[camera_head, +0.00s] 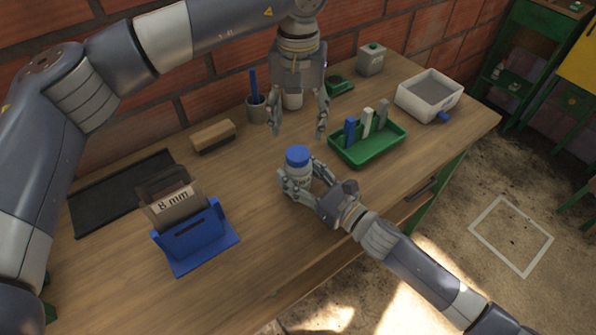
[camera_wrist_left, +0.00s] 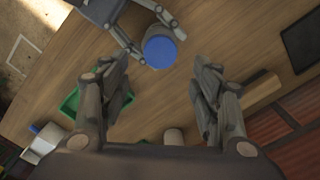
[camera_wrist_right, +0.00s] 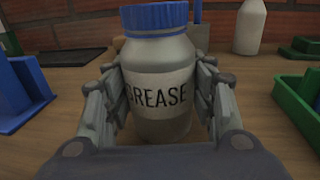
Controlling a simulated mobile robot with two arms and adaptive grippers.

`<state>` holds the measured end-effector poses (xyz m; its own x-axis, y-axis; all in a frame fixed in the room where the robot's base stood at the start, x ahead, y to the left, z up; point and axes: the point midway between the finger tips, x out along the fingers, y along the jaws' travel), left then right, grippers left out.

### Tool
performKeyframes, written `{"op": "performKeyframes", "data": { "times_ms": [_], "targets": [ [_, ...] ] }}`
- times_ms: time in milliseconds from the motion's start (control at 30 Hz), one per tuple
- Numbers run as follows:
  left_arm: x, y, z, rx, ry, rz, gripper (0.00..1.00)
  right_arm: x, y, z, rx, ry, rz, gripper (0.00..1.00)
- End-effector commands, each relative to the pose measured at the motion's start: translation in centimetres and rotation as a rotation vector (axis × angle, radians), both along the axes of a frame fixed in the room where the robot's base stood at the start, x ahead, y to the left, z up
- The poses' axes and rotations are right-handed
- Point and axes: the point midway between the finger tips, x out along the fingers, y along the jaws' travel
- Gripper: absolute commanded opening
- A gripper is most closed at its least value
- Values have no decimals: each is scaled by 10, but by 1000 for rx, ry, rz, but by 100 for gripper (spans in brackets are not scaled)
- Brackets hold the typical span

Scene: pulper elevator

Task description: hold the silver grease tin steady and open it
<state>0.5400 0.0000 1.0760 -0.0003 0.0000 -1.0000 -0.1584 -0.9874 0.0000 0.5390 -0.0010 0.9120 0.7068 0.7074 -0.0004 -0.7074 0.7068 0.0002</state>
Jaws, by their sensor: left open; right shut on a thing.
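The silver grease tin (camera_head: 299,170) stands upright on the wooden bench with its blue lid (camera_head: 297,155) on. In the right wrist view the tin (camera_wrist_right: 158,95) shows a white label reading "GREASE". My right gripper (camera_head: 299,188) is shut on the tin's body from the front, with fingers on both sides (camera_wrist_right: 158,100). My left gripper (camera_head: 298,130) is open and empty, pointing down above the bench, behind the tin and higher than it. In the left wrist view the blue lid (camera_wrist_left: 160,50) lies beyond the open fingers (camera_wrist_left: 163,90), not between them.
A green tray (camera_head: 368,145) with several upright blocks stands right of the tin. A brush (camera_head: 213,136), a pen cup (camera_head: 256,108) and a white bin (camera_head: 428,95) stand farther back. Bare bench lies left of the tin.

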Motion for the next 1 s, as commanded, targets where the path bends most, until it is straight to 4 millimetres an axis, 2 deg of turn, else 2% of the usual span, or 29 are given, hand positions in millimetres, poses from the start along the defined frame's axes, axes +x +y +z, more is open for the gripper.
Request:
{"op": "performKeyframes", "data": {
  "times_ms": [133,400,533,1000],
  "targets": [
    [0,0,0,-1,0,-76,57,0,0,0,0,0,0,0],
    [0,0,0,0,1,-338,57,0,0,0,0,0,0,0],
    [0,0,-6,0,2,-388,57,0,0,0,0,0,0,0],
    [0,0,-70,-1,2,-391,57,0,0,0,0,0,0,0]
  ]
}}
